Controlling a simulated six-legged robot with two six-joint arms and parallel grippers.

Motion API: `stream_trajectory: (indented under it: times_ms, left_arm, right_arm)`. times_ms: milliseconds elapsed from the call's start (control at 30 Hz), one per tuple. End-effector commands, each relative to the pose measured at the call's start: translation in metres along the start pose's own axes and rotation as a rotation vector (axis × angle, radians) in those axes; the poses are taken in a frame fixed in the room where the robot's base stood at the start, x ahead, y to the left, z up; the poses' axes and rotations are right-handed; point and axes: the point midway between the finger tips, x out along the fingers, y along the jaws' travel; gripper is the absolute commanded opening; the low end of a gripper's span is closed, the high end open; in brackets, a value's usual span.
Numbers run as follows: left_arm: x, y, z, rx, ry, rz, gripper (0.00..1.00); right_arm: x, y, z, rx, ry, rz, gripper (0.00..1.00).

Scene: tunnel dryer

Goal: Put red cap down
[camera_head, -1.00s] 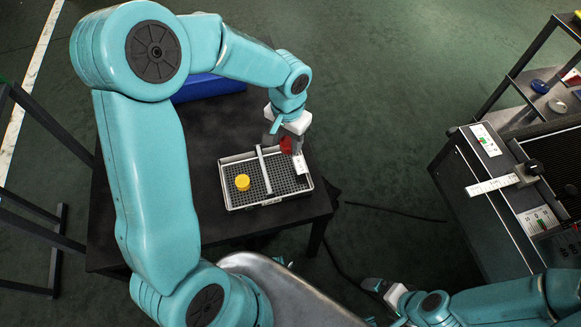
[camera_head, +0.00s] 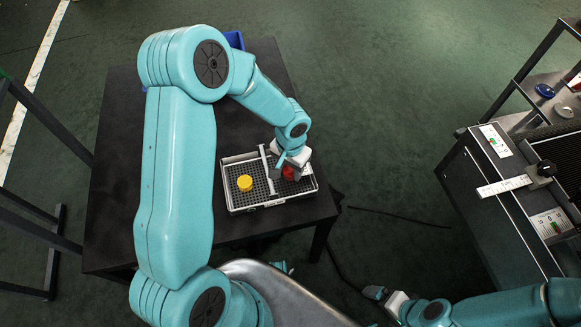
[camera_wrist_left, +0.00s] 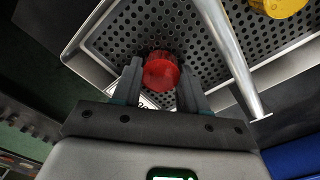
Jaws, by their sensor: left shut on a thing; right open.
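The red cap (camera_head: 290,173) is between the fingers of my left gripper (camera_head: 283,172), over the right compartment of a perforated metal tray (camera_head: 262,204). In the left wrist view the red cap (camera_wrist_left: 161,72) sits between both fingertips (camera_wrist_left: 160,80), close above the tray's perforated floor (camera_wrist_left: 125,35). I cannot tell whether it touches the floor. A yellow cap (camera_head: 245,183) stands in the left compartment, across the divider bar (camera_head: 265,165); it also shows in the left wrist view (camera_wrist_left: 278,5). My right gripper (camera_head: 378,293) is open and empty at the lower middle, away from the tray.
The tray lies on a black table (camera_head: 120,190). A blue bin (camera_head: 234,40) stands at the back, partly hidden by my left arm. A machine with a labelled panel (camera_head: 500,190) and a shelf with small discs (camera_head: 545,90) stand at the right.

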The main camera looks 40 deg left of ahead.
Motion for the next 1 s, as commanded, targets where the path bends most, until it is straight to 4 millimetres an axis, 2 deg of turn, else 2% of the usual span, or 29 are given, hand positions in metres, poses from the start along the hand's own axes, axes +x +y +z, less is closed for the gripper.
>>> stream_trajectory:
  times_ms: [133, 167, 200, 233, 500, 633, 1000]
  left_arm:
    - [0.005, 0.0, 0.0, 0.0, -0.001, 0.0, 0.14]
    - [0.003, 0.0, 0.0, 0.0, -0.001, 0.0, 0.49]
    - [0.003, 0.0, 0.0, 0.0, -0.001, 0.0, 0.62]
    - [0.003, 0.0, 0.0, 0.0, -0.001, 0.0, 0.68]
    - [0.002, 0.0, 0.0, 0.0, -0.001, 0.0, 0.68]
    - [-0.008, 0.0, 0.0, 0.0, 0.001, -0.001, 0.68]
    - [-0.091, 0.0, -0.001, 0.0, 0.004, -0.001, 0.68]
  right_arm:
    - [0.005, 0.002, 0.0, 0.0, 0.0, 0.0, 1.0]
    - [0.004, 0.001, 0.0, 0.0, 0.0, 0.0, 1.0]
    - [0.003, 0.001, 0.0, 0.0, 0.0, 0.0, 1.0]
    - [0.003, 0.001, 0.0, 0.0, 0.0, 0.0, 1.0]
    - [0.003, 0.001, 0.0, 0.0, 0.0, 0.0, 1.0]
    - [-0.003, -0.001, 0.0, 0.0, 0.0, 0.0, 1.0]
    - [-0.019, -0.007, 0.0, 0.0, 0.0, 0.0, 1.0]
